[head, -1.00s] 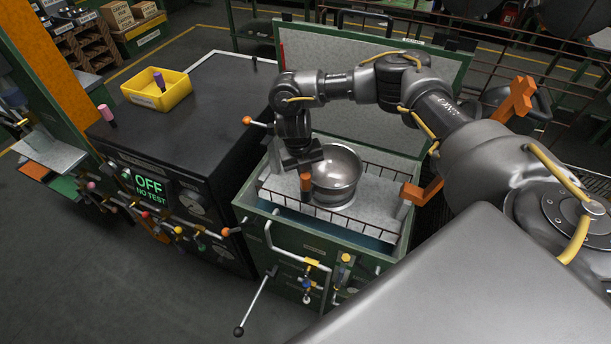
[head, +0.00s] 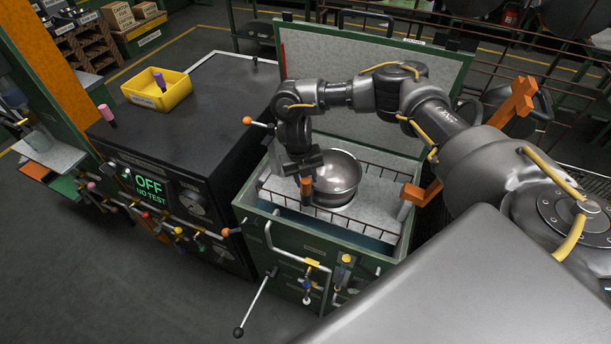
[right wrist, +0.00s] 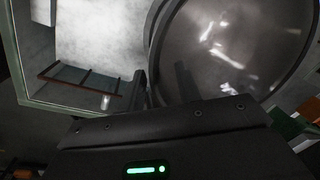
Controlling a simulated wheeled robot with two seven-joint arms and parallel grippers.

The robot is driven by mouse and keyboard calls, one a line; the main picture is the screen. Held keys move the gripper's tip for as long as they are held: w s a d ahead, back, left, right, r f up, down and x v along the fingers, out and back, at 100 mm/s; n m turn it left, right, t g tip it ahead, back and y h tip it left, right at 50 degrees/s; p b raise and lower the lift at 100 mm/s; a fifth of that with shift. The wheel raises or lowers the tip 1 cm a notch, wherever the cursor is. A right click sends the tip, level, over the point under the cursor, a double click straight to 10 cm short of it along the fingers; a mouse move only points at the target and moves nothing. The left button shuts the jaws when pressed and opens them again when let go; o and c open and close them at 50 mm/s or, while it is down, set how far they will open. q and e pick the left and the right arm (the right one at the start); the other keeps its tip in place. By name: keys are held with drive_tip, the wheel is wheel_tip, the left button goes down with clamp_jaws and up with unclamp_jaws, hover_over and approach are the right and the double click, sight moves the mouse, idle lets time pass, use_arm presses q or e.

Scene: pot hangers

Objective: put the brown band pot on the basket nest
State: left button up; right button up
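A shiny metal pot (head: 340,172) stands upright in the wire basket (head: 372,231) inside the open green tank. No brown band can be made out on its visible side. My right gripper (head: 307,187) is at the pot's left edge, pointing down. In the right wrist view the pot (right wrist: 235,50) fills the upper right. My right fingers (right wrist: 160,80) stand apart, one outside the rim and one inside it, with a gap showing around the rim. The pot's underside is hidden. My left gripper is not in view.
The tank's raised lid (head: 400,75) stands behind the pot. Orange hooked brackets (head: 420,192) are at its right side. A black cabinet (head: 190,105) with a yellow bin (head: 157,90) stands to the left. Free basket floor shows right of the pot.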

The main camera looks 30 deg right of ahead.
wheel_tip(320, 180, up, 12)
drive_tip(key=a, duration=0.1)
drive_tip(key=shift+w+a+b, duration=0.3)
drive_tip(key=shift+b, duration=0.15)
drive_tip(key=shift+s, duration=0.1)
idle(0.3)
